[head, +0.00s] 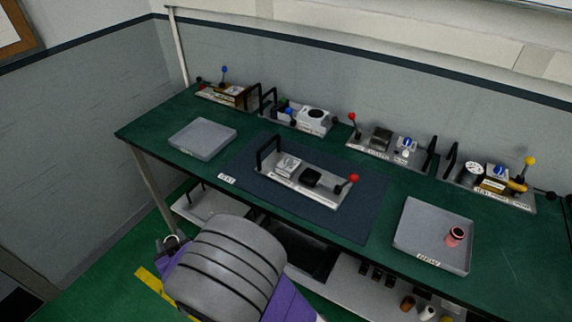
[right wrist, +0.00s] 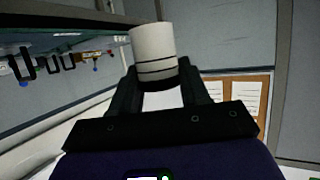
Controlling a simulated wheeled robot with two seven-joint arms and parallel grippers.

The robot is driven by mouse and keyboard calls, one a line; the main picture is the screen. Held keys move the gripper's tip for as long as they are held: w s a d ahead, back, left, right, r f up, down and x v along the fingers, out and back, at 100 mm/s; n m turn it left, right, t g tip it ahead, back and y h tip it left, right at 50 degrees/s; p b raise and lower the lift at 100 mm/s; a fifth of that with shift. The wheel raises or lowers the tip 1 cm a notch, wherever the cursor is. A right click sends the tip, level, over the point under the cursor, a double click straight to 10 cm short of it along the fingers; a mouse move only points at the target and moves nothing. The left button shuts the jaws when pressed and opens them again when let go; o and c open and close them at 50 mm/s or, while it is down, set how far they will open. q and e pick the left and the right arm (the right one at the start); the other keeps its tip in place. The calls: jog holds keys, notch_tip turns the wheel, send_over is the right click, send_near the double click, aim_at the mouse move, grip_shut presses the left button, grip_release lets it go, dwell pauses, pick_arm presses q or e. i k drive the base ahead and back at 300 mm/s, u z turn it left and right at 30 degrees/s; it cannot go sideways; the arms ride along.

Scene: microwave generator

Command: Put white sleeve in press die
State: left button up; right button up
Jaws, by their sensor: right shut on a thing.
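The white sleeve (right wrist: 154,52), a pale cylinder with thin dark bands, is held between the fingertips of my right gripper (right wrist: 158,85) in the right wrist view. A metal plate (head: 328,195) on the bench mat carries a silver block (head: 287,165), a black block (head: 311,178) and a red-knobbed lever (head: 353,178). I cannot tell for sure which part is the press die. My left gripper is not in view.
Several lever fixtures line the back of the green bench (head: 500,245). An empty grey tray (head: 203,139) is at the left. Another tray (head: 418,225) at the right holds a pink sleeve (head: 455,237). Small cylinders stand on the lower shelf (head: 350,278). The dark mat (head: 368,212) has free room.

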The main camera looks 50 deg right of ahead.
aim_at(310, 178)
jog(key=z, duration=0.75)
jog(key=i, duration=0.9)
jog(key=z, duration=1.15)
jog(key=i, duration=0.25)
jog(key=z, duration=0.35)
